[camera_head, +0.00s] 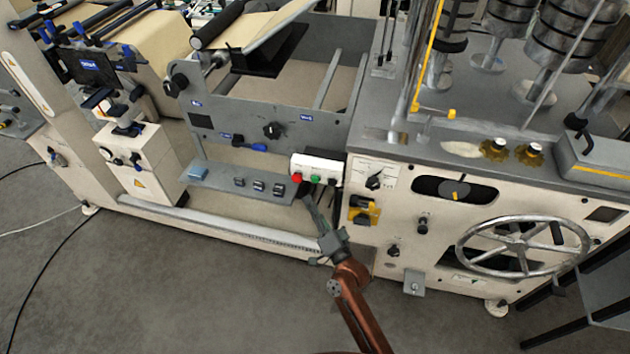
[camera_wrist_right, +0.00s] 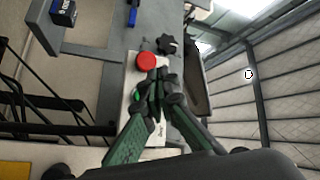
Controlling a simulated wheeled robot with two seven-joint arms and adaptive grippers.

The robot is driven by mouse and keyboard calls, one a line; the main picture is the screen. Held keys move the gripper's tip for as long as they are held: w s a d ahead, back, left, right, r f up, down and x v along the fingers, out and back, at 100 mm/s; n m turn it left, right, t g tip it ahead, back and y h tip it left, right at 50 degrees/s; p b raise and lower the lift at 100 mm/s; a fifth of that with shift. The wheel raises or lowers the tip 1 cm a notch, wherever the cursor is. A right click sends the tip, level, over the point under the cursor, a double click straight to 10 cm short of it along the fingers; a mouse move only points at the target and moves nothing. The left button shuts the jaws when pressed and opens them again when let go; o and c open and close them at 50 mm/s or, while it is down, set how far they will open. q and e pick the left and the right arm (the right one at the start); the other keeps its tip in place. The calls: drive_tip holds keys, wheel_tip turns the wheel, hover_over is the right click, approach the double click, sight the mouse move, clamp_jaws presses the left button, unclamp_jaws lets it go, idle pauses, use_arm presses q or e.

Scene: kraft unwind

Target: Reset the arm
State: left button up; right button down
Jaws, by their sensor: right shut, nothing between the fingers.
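My right arm (camera_head: 352,290) reaches in from the bottom of the head view toward the machine. Its gripper (camera_head: 306,190) is shut and empty, just below a small white control box (camera_head: 325,165) with a red button (camera_head: 297,177) and green buttons. In the right wrist view the closed fingertips (camera_wrist_right: 158,84) are in front of the box, close to the red button (camera_wrist_right: 145,61). A green button (camera_wrist_right: 135,97) is partly hidden behind the fingers. I cannot tell whether the fingertips touch the box. My left gripper is not in view.
A grey shelf (camera_head: 225,182) with small blocks is left of the gripper. A handwheel (camera_head: 523,247) and a yellow-and-black switch (camera_head: 363,211) are on the machine's right cabinet. Open grey floor (camera_head: 190,300) lies in front. A black cable crosses the floor at left.

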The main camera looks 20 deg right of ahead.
idle(0.4)
